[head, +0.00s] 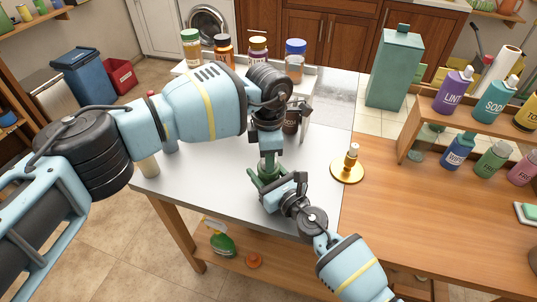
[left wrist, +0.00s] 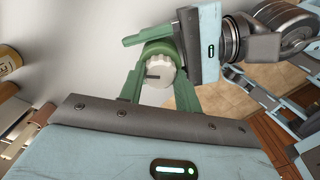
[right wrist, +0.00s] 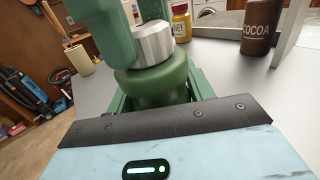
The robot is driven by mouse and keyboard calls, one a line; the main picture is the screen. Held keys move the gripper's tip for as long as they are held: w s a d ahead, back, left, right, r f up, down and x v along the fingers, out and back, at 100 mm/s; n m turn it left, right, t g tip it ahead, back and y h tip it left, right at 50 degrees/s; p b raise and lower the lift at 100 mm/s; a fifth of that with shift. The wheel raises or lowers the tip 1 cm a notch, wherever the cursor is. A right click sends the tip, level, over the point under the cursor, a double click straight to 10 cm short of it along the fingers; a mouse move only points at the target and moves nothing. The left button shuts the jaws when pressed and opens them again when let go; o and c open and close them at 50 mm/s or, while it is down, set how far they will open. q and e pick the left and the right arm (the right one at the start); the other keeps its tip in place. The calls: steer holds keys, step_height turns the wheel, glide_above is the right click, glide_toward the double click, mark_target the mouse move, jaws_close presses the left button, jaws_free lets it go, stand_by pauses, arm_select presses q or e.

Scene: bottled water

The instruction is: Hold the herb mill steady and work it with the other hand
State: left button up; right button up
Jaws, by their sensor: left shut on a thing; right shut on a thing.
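The herb mill (head: 268,165) is a dark green body with a pale grey metal top, mostly hidden by my grippers in the head view. It stands upright on the grey table top. In the right wrist view its rounded green body (right wrist: 157,86) is between the fingers of my right gripper (head: 268,182), which is shut on it from the near side. My left gripper (head: 267,150) reaches down from above and is shut on the ridged top. In the left wrist view the pale top (left wrist: 161,76) shows between its green fingers.
A brown cocoa container (right wrist: 257,27) stands behind the mill. A round gold stand (head: 347,172) is to the right. Several jars line the back, with a tall green canister (head: 396,68) and a wooden bottle shelf (head: 464,121) at right. The table's near left part is clear.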

arm_select(q)
steer(key=m, duration=1.1)
steer(key=shift+m, duration=1.8)
steer(key=o, duration=1)
step_height(320, 180, up, 12)
steer(key=shift+c, duration=0.2)
